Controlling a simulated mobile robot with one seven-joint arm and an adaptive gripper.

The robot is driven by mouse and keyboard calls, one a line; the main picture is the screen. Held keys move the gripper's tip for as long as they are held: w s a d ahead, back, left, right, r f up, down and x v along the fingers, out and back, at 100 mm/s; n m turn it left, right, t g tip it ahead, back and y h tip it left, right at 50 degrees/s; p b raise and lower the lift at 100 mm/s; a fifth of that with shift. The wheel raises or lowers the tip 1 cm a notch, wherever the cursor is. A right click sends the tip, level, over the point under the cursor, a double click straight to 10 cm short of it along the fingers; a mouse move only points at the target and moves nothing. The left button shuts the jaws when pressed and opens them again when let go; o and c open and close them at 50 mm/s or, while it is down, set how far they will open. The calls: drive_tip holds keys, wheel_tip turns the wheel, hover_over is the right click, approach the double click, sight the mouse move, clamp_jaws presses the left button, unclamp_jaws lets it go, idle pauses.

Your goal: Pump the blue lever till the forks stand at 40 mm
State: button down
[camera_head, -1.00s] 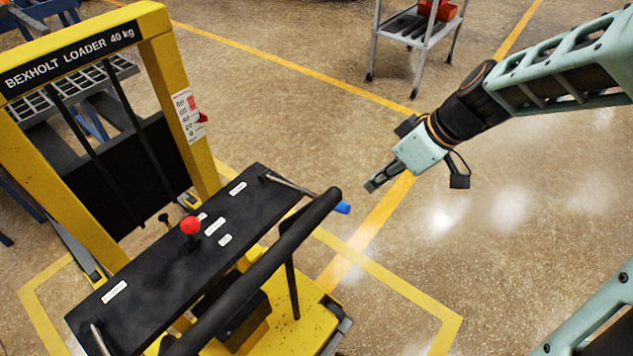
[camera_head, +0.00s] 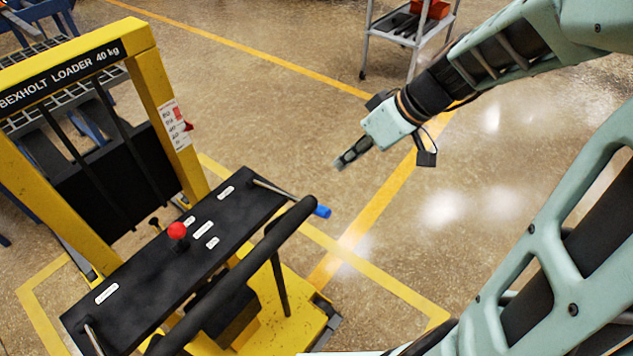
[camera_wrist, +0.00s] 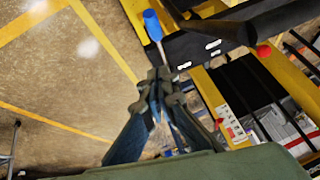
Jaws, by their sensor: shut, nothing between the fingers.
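The yellow loader has a black top panel (camera_head: 190,250). The lever with a blue grip (camera_head: 322,211) sticks out from the panel's right end on a thin metal rod; the blue grip also shows in the wrist view (camera_wrist: 153,24). A white height scale (camera_head: 175,126) with a red pointer (camera_head: 188,126) is on the right post; its figures are too small to read surely. The forks are mostly hidden behind the panel and frame. My gripper (camera_head: 341,164) is shut and empty, above and slightly right of the blue grip in the head view, apart from it.
A red knob (camera_head: 177,231) stands on the panel, and a black push bar (camera_head: 240,270) runs along its near side, close to the lever. A grey cart (camera_head: 408,22) stands at the back. The floor right of the loader is open.

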drive_tip(key=b+x, duration=0.2)
drive_tip(key=x, duration=0.7)
drive_tip(key=shift+a+f, duration=0.3)
drive_tip(key=f, duration=0.3)
drive_tip(key=shift+s+d+b, duration=0.1)
drive_tip(key=shift+s+b, duration=0.3)
drive_tip(key=shift+s+f, duration=0.1)
drive_tip(key=shift+f, duration=0.4)
drive_tip(key=shift+f, duration=0.15)
